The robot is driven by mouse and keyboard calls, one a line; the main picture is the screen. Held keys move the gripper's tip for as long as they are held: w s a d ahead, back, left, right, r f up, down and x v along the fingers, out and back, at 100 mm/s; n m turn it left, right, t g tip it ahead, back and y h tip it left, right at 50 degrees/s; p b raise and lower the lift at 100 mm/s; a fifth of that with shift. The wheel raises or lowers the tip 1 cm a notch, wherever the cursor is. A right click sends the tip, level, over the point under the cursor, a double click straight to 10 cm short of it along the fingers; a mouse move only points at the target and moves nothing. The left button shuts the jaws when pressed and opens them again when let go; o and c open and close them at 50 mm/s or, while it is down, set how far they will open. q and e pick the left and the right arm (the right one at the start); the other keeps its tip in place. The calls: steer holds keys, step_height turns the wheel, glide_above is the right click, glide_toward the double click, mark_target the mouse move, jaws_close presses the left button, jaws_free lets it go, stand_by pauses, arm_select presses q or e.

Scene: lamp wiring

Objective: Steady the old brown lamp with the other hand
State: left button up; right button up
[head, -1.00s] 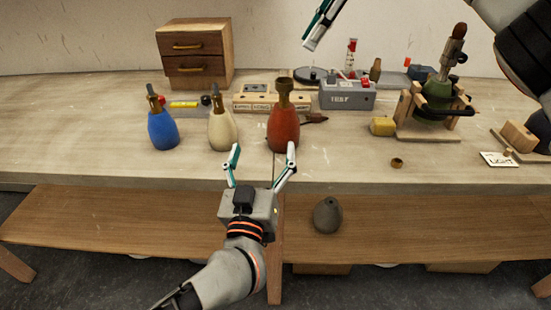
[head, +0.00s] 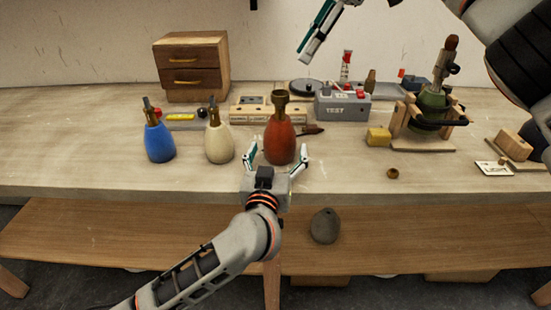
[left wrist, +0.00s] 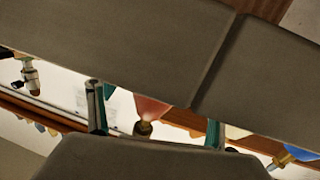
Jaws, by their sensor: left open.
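The old brown lamp (head: 281,142), a red-brown bottle shape with a brass-coloured neck, stands upright near the table's front edge in the head view. My left gripper (head: 278,160) is open just in front of it, a finger toward each side of its lower body. I cannot tell whether they touch. In the left wrist view the lamp (left wrist: 150,108) shows between the two spread fingers of the left gripper (left wrist: 157,122). My right gripper (head: 316,38) is high above the back of the table, partly cut off by the top edge; its opening is unclear.
A cream lamp (head: 219,145) and a blue lamp (head: 159,144) stand to the left. Behind are a grey test box (head: 343,106) and a wooden drawer unit (head: 192,67). A green lamp (head: 432,100) sits in a wooden stand at right. A small brass ring (head: 393,173) lies nearer the front.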

arm_select(q)
steer(key=shift+w, duration=0.2)
steer(key=c, duration=1.9)
steer(key=o, duration=1.3)
steer(key=c, duration=0.7)
